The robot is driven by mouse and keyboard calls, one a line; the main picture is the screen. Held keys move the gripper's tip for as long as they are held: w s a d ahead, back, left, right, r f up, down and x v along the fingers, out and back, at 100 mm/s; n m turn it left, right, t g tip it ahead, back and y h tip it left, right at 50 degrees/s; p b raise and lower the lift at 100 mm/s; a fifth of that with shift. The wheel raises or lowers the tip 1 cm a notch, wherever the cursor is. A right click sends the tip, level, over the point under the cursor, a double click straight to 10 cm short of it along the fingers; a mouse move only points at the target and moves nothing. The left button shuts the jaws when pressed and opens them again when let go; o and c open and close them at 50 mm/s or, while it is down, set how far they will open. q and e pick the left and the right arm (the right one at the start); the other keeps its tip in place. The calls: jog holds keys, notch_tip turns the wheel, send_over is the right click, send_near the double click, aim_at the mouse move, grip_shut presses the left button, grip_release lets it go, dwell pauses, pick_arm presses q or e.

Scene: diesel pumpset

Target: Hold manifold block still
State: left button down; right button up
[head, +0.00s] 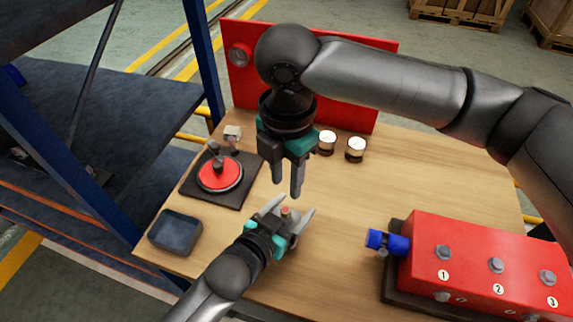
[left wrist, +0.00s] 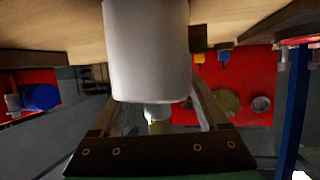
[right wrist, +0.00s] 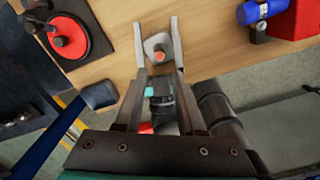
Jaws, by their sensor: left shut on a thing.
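In the right wrist view the block (right wrist: 158,46) shows between the left fingers. My right gripper (head: 288,192) points down above and behind the block. Its fingers are apart with nothing between them, and it does not touch the block.
A red turntable (head: 219,174) on a dark plate and a grey tray (head: 175,233) are at the left. A red numbered unit (head: 480,262) with a blue fitting (head: 388,243) stands at the right. Two white-topped cylinders (head: 356,147) stand before a red panel (head: 350,87). The middle table is clear.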

aim_at(285, 210)
notch_tip(285, 210, down, 9)
jog(key=shift+f, duration=0.1)
dwell(0.4)
grip_shut()
jog(key=shift+a, duration=0.1)
